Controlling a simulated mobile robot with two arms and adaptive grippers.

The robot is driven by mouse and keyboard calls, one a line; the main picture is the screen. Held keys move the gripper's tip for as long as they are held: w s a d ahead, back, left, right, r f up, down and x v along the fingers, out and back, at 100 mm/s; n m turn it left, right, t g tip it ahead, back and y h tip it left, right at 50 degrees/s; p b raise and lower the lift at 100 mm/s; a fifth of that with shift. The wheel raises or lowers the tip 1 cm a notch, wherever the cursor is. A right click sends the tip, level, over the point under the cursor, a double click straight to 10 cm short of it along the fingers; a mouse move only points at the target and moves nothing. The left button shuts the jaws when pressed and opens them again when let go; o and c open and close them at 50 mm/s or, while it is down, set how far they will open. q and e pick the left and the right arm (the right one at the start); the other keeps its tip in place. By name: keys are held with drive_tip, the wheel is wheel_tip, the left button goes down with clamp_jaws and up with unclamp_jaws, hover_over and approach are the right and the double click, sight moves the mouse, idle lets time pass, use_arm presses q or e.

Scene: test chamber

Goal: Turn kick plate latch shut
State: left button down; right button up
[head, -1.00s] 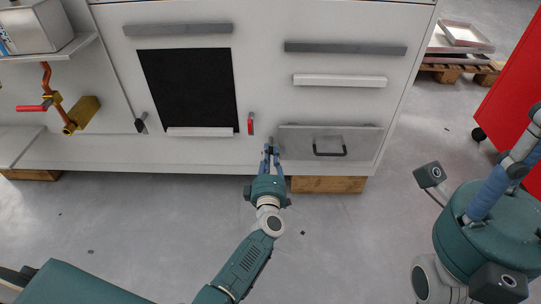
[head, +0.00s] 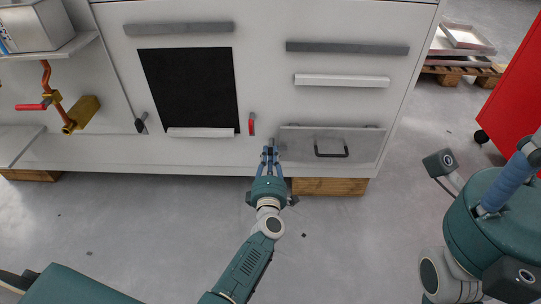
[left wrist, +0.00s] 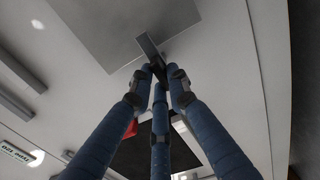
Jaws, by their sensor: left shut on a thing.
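The kick plate (head: 300,148) is a grey panel low on the right of the white cabinet front, with a black handle (head: 331,151). The latch is a small dark grey bar at the panel's left edge, mostly hidden by the fingers in the head view. In the left wrist view the latch (left wrist: 148,44) shows as a flat bar crossing the edge of the kick plate (left wrist: 105,28). My left gripper (head: 269,155) is shut on the latch; its fingertips (left wrist: 160,72) close around the bar's near end. My right gripper is out of view.
A red handle (head: 251,124) sits just up and left of the latch, beside a black panel (head: 190,90). Brass pipework (head: 82,112) is at the left. A red cabinet (head: 515,95) stands at the right. The floor in front is clear.

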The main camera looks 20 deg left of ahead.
use_arm(q)
drive_tip(key=shift+a+f, duration=0.1)
drive_tip(key=c, duration=1.7)
unclamp_jaws()
drive_tip(key=shift+o, duration=0.2)
